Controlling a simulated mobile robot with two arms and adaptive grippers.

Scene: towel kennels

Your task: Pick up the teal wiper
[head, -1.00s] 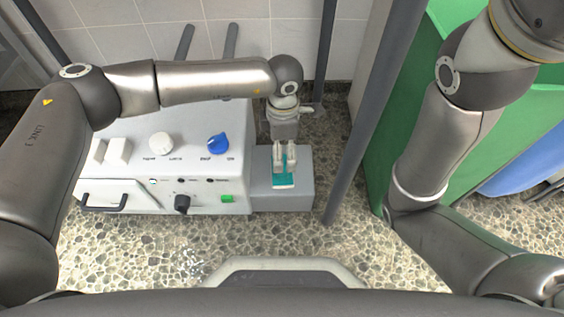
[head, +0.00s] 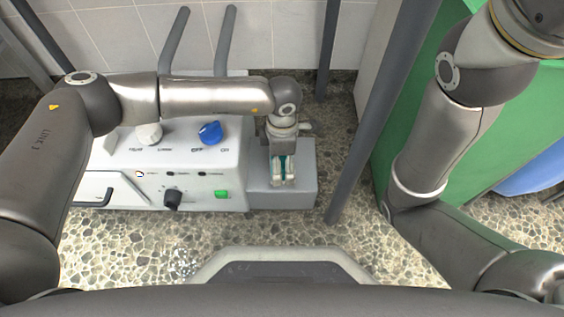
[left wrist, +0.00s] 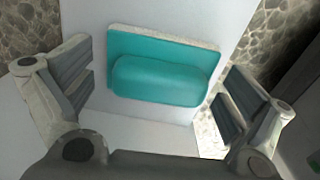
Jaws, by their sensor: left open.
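The teal wiper (left wrist: 158,80) fills the middle of the left wrist view, with a flat teal plate, a raised rounded grip and a pale edge. It lies on a grey block (head: 304,187). In the head view only a teal sliver of the wiper (head: 284,160) shows between my fingers. My left gripper (head: 284,183) points down over the wiper. It is open, with one finger on each side of the grip and a gap on both sides in the left wrist view. My right gripper is out of view.
A white machine with a blue knob (head: 210,132), a black knob (head: 172,199) and a green button (head: 221,194) stands left of the block. A grey post (head: 372,130) rises to its right. A green panel (head: 475,150) stands beyond. Pebbled floor is clear in front.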

